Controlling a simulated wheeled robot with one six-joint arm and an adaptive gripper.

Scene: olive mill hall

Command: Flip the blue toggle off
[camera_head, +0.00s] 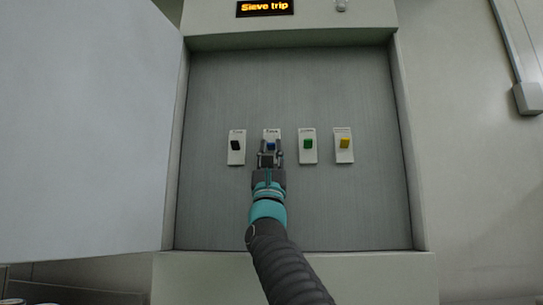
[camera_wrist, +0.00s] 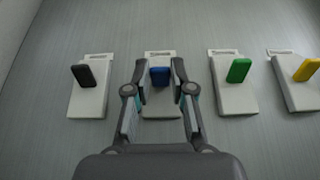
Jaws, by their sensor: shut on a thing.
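The blue toggle (camera_head: 271,146) sits on a white plate, second from the left in a row on the grey panel. In the wrist view the blue toggle (camera_wrist: 159,76) stands between the fingertips of my gripper (camera_wrist: 159,72). The fingers close on it from both sides. My gripper (camera_head: 270,157) reaches up to the panel in the head view and hides the lower part of the blue toggle's plate. The plate's top edge (camera_wrist: 160,54) shows above the toggle, with small lettering too small to read.
A black toggle (camera_head: 235,145) is just left, a green toggle (camera_head: 308,144) just right, and a yellow toggle (camera_head: 345,143) farther right. The open cabinet door (camera_head: 85,130) stands at the left. A display (camera_head: 265,8) above reads "Sieve trip". The panel below the toggles is bare.

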